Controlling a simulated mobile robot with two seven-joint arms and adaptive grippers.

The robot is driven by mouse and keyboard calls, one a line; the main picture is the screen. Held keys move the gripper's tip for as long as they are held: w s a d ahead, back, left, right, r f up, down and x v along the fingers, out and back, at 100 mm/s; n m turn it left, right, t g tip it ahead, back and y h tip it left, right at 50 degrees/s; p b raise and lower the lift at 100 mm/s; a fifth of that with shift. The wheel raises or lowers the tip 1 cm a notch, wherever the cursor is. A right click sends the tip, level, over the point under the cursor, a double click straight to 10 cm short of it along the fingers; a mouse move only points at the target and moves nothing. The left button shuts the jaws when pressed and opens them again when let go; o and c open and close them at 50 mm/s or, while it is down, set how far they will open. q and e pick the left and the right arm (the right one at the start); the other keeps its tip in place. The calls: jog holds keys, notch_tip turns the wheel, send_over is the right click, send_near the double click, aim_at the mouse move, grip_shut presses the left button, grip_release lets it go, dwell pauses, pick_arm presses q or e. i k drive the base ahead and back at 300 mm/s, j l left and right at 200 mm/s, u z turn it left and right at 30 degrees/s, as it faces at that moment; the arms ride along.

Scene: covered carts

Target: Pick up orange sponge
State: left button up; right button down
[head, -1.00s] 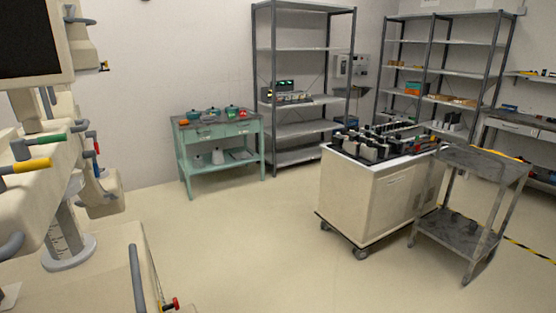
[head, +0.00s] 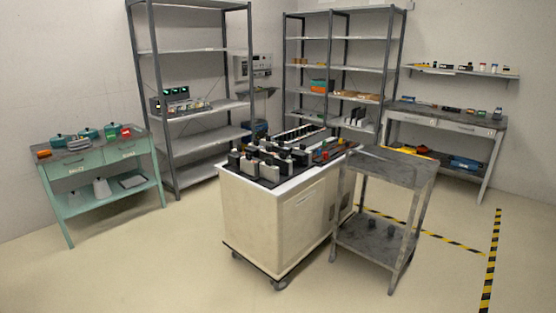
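A small orange block (head: 44,153), possibly the orange sponge, lies at the left end of the green table's top (head: 75,168). It is too small in the picture to be sure. Dark teal pots and a red-and-green item stand farther right on the same top. Another orange object (head: 320,86) sits on a middle shelf of the back rack and looks like a bin. Neither of my grippers is in view.
A white wheeled cart (head: 290,222) carrying dark devices stands in the middle, with a grey metal cart (head: 400,168) close at its right. Grey racks (head: 190,53) line the back. A workbench (head: 450,124) stands at right. Floor (head: 130,260) is clear at front left.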

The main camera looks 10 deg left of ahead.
aim_at(47, 152)
jog(key=i+j+u, duration=0.1)
jog(key=i+u, duration=0.75)
jog(key=i+l+u, duration=0.15)
jog(key=i+u, duration=0.25)
jog(key=i+j+u, duration=0.15)
jog(key=i+u, duration=0.25)
jog(key=i, duration=0.3)
jog(key=i+u, duration=0.35)
jog(key=i, duration=0.3)
jog(key=i+u, duration=0.1)
jog(key=i, duration=0.75)
jog(key=i+l, duration=0.1)
jog(key=i, duration=0.75)
jog(key=i+j+u, duration=0.1)
jog(key=i+u, duration=0.15)
jog(key=i, duration=0.55)
jog(key=i+u, duration=0.25)
jog(key=i, duration=0.55)
